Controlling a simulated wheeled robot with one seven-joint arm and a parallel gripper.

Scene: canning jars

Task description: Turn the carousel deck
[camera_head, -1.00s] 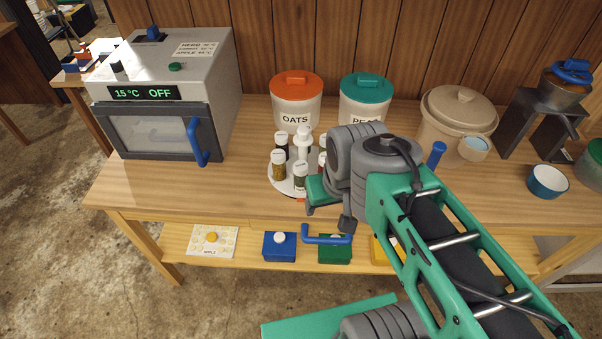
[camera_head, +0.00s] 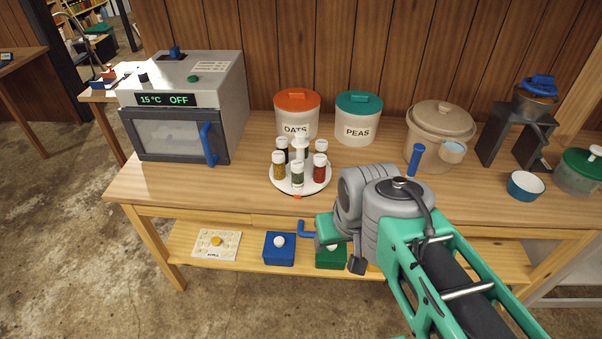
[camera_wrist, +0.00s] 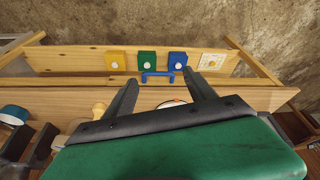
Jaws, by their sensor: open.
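The carousel deck (camera_head: 285,186) is a white round turntable on the wooden bench, in front of the oats tub. Several small white-capped bottles stand upright around its rim, among them a yellow-brown one (camera_head: 278,170) and a red one (camera_head: 320,172). A white post rises at its middle. An orange mark (camera_head: 297,197) shows at its front. My wrist is in front of the bench, below and right of the deck; the fingers are hidden in the head view. In the wrist view my gripper (camera_wrist: 160,88) is open and empty. A sliver of a white round thing (camera_wrist: 172,104), perhaps the deck, shows between the fingers.
A blue drawer handle (camera_head: 305,228) sticks out from the bench front, close to my wrist. An oven-like box (camera_head: 180,105) stands left. Oats (camera_head: 297,112) and peas (camera_head: 357,125) tubs stand behind; a beige pot (camera_head: 438,130) is right. Bare bench lies left of the deck.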

